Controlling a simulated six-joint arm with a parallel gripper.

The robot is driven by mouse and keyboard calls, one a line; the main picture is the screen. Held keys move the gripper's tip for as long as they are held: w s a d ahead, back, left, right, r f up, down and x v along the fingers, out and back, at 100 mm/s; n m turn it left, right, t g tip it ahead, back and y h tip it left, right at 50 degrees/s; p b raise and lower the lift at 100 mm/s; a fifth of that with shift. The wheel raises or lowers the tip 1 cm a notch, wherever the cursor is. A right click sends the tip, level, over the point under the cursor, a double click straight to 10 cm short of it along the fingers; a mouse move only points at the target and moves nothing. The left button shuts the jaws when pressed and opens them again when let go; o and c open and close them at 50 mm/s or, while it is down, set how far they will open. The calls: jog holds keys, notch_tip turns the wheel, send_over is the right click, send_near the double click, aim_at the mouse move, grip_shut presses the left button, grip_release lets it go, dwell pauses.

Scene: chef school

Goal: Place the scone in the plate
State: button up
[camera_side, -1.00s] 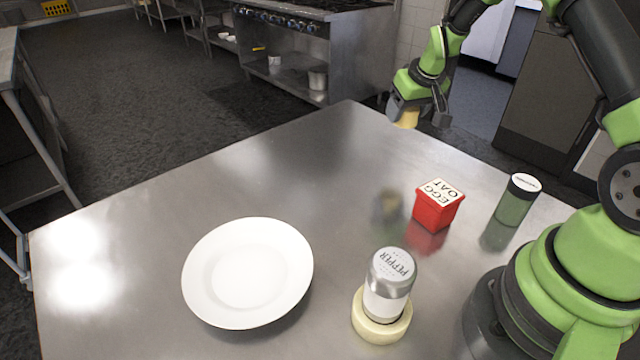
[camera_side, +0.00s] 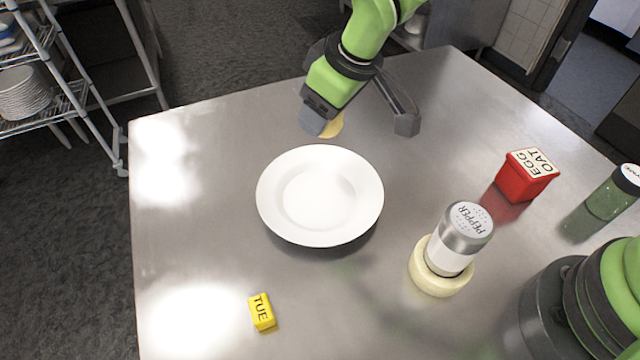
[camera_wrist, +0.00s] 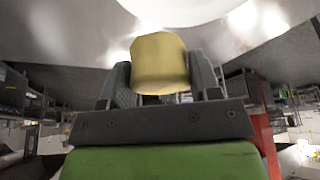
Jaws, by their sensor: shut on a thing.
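The scone (camera_side: 332,127) is a small pale-yellow piece, partly hidden behind my gripper in the side view. My gripper (camera_side: 322,124) is shut on it and holds it above the table, just beyond the plate's far rim. In the wrist view the scone (camera_wrist: 159,63) sits between the two dark fingers of my gripper (camera_wrist: 160,80). The white round plate (camera_side: 277,222) lies empty on the steel table. Part of the plate (camera_wrist: 170,8) shows at the top of the wrist view.
A pepper shaker (camera_side: 458,238) stands in a cream ring (camera_side: 437,283) right of the plate. A red box (camera_side: 524,180) and a green jar (camera_side: 610,195) are farther right. A yellow block (camera_side: 262,312) lies near the front. The steel table (camera_side: 190,230) is clear left of the plate.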

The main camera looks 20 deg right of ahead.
aim_at(305, 181)
jog(key=shift+n, duration=0.4)
jog(key=a+f, duration=0.1)
jog(key=f, duration=0.2)
jog(key=s+a+f, duration=0.1)
jog(key=f, duration=0.6)
jog(key=shift+s+a, duration=0.25)
jog(key=shift+a, duration=0.15)
jog(key=o, duration=0.9)
jog(key=shift+f, duration=0.1)
